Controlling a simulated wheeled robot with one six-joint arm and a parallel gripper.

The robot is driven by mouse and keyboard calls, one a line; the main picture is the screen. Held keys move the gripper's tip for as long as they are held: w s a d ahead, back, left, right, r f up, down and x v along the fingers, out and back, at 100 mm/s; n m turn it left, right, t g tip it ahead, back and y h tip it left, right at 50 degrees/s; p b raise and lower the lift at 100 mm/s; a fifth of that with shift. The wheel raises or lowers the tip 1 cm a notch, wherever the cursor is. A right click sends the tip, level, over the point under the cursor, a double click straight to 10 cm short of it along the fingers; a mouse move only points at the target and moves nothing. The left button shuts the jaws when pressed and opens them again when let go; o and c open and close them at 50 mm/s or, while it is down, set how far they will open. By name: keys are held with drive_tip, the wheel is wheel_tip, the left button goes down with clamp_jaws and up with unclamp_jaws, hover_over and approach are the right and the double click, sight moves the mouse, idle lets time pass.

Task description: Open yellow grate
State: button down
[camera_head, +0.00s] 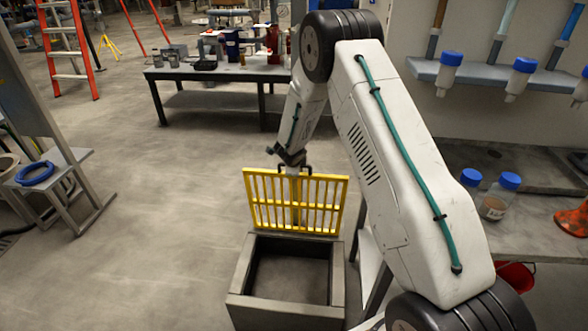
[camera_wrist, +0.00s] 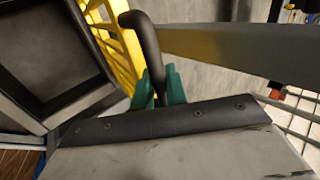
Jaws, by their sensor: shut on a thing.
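The yellow grate (camera_head: 294,203) stands raised at the back edge of a grey box frame (camera_head: 240,279), close to upright. The box below it is uncovered and its dark inside shows. A black handle (camera_wrist: 148,42) is fixed at the top of the grate. My gripper (camera_head: 294,165) is at the grate's top edge. In the wrist view its teal fingers (camera_wrist: 162,88) are shut on the black handle. The yellow bars (camera_wrist: 122,48) show just left of the fingers, and the dark box opening (camera_wrist: 45,50) lies further left. The fingertips are small in the head view.
A workbench (camera_head: 484,227) with blue-capped bottles stands close on the right. A table (camera_head: 220,72) with equipment is behind. A stand with a blue ring (camera_head: 35,173) is at the left. The floor left of the box is clear.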

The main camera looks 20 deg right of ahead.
drive_tip(key=shift+w+a+r, duration=0.15)
drive_tip(key=shift+w+a, duration=0.1)
drive_tip(key=shift+w, duration=0.1)
drive_tip(key=shift+d, duration=0.15)
drive_tip(key=c, duration=1.5)
unclamp_jaws()
drive_tip(key=shift+s+d, duration=0.1)
drive_tip(key=shift+d, duration=0.15)
drive_tip(key=v, duration=0.7)
drive_tip(key=shift+s+a+r, duration=0.15)
drive_tip(key=shift+s+r, duration=0.05)
drive_tip(key=shift+r, duration=0.05)
